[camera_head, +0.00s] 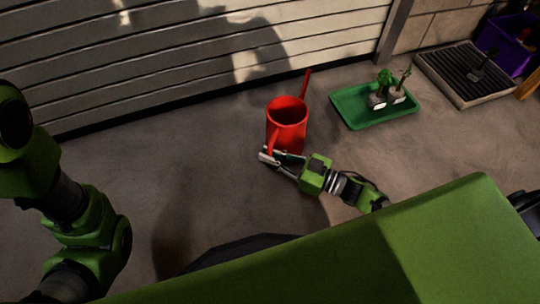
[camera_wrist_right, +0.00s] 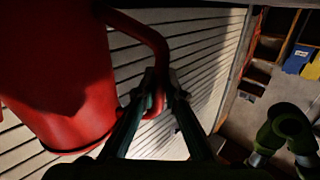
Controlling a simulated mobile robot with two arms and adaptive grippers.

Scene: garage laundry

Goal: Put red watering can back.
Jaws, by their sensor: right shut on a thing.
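The red watering can (camera_head: 287,112) is upright in the head view, with its thin spout pointing up and to the right. Its body also fills the left of the right wrist view (camera_wrist_right: 62,75). My right gripper (camera_head: 266,157) is at the near side of the can, at its handle. In the right wrist view the fingers (camera_wrist_right: 158,95) close on the lower end of the curved red handle. I cannot tell whether the can's base touches the floor. My left arm shows at the left of the head view, but its gripper is out of the picture.
A green tray (camera_head: 350,108) with small potted plants (camera_head: 385,88) lies on the floor right of the can. Beyond it are a dark grated tray (camera_head: 462,72) and a purple bin (camera_head: 508,45). A slatted garage door (camera_head: 150,50) runs behind. Floor left of the can is clear.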

